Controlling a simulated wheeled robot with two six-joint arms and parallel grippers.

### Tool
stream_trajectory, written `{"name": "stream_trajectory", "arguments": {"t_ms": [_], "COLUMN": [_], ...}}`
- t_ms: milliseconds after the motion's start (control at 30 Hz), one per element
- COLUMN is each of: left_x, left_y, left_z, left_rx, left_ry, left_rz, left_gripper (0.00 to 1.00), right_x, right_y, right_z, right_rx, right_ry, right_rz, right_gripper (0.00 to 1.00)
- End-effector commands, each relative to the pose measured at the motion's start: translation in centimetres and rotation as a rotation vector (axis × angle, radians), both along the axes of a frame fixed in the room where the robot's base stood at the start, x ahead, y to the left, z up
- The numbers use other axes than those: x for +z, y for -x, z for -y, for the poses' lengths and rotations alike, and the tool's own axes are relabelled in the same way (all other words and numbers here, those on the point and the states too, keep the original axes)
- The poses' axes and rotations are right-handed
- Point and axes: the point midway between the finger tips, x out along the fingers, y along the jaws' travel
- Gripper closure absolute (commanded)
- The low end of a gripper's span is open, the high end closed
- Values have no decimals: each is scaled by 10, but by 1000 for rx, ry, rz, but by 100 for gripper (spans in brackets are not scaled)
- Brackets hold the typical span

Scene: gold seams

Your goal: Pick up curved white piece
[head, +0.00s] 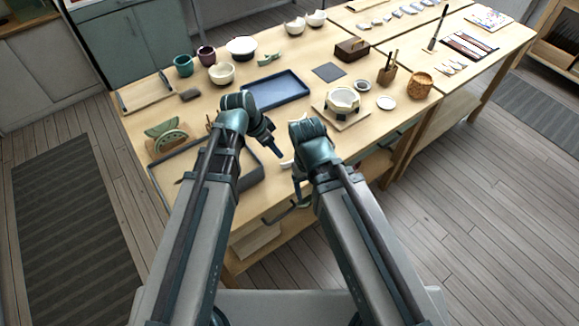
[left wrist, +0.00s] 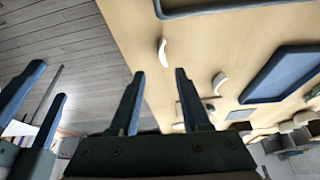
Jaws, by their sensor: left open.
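A curved white piece (left wrist: 163,52) lies on the wooden table, just beyond the fingertips of my left gripper (left wrist: 157,72) in the left wrist view. My left gripper is open and empty, its two fingers apart. In the head view the left gripper (head: 274,147) points down over the table's front part, and a small white piece (head: 286,163) shows beside it, partly hidden by the arms. My right gripper (head: 298,188) is near the table's front edge; its fingers show apart and empty at the left of the left wrist view (left wrist: 50,82).
Another white piece (left wrist: 219,82) lies near the blue tray (head: 277,91). A grey tray (head: 160,180) is at the front left, partly behind my left arm. A white bowl on a stand (head: 342,100) stands to the right. Bowls and cups stand at the back.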

Motion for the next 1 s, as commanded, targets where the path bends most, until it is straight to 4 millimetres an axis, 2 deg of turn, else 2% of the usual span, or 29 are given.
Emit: {"name": "stream_trajectory", "arguments": {"t_ms": [33,300,400,667,1000], "left_x": [-15,-53,-59,-61,-96], "left_y": [-2,-11,-13,-14,-25], "left_z": [3,17,20,22,38], "left_rx": [-1,0,0,1,0], "left_ry": [0,0,0,0,0], "left_rz": [0,-1,-1,0,0], "left_gripper": [53,53,53,53,53], "right_x": [-15,-53,-59,-61,-96], "right_y": [0,0,0,0,0], "right_z": [0,0,0,0,0], "right_rx": [0,0,0,0,0], "right_ry": [0,0,0,0,0], "right_rz": [0,0,0,0,0], "right_gripper": [22,22,22,22,22]}}
